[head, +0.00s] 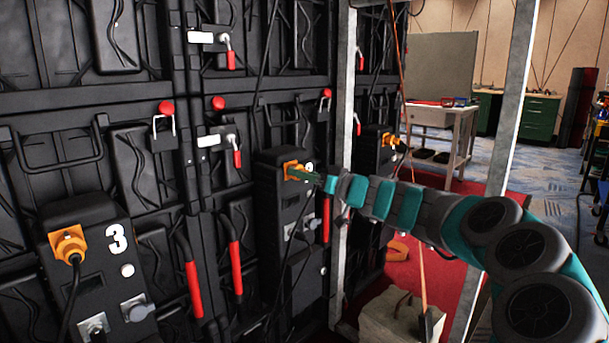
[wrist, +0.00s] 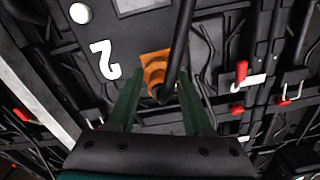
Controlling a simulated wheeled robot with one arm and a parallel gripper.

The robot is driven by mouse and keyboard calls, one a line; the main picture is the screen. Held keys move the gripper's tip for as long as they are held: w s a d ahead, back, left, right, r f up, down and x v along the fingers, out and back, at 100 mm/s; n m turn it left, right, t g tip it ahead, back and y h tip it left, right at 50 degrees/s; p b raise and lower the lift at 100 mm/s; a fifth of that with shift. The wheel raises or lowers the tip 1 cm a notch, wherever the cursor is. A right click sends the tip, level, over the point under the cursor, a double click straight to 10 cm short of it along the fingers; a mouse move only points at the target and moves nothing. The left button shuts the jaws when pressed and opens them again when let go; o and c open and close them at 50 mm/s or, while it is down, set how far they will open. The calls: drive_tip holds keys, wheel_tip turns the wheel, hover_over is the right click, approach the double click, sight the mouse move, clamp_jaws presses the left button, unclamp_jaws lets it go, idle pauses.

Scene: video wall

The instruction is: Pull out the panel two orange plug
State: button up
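The orange plug (head: 291,168) of panel two sits in its socket on a black box (head: 270,205) in the middle of the head view. The wrist view shows the plug (wrist: 155,66) near a white "2" (wrist: 104,60), with a black cable running from it. My gripper (head: 307,175) reaches in from the right, at the plug. In the wrist view my gripper (wrist: 160,76) is open, with one green finger on each side of the plug's lower end. I see no clear contact between the fingers and the plug.
Panel three's orange plug (head: 68,245) is at the left, and another orange plug (head: 390,139) is farther back. Red-handled latches (head: 234,255) stick out from the wall. A grey metal post (head: 343,120) stands close beside my arm. A stone-like block (head: 385,318) lies below.

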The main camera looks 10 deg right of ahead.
clamp_jaws()
drive_tip(key=shift+d, duration=0.1)
idle(0.4)
drive_tip(key=shift+s+d+f+b, duration=0.15)
drive_tip(key=shift+s+b, duration=0.05)
drive_tip(key=shift+b, duration=0.45)
drive_tip(key=shift+s+d+b, duration=0.3)
drive_tip(key=shift+s+b, duration=0.15)
drive_tip(key=shift+b, duration=0.3)
drive_tip(key=shift+r, duration=0.2)
drive_tip(key=shift+o, duration=1.4)
unclamp_jaws()
drive_tip(key=shift+s+d, duration=0.1)
drive_tip(key=shift+s, duration=0.1)
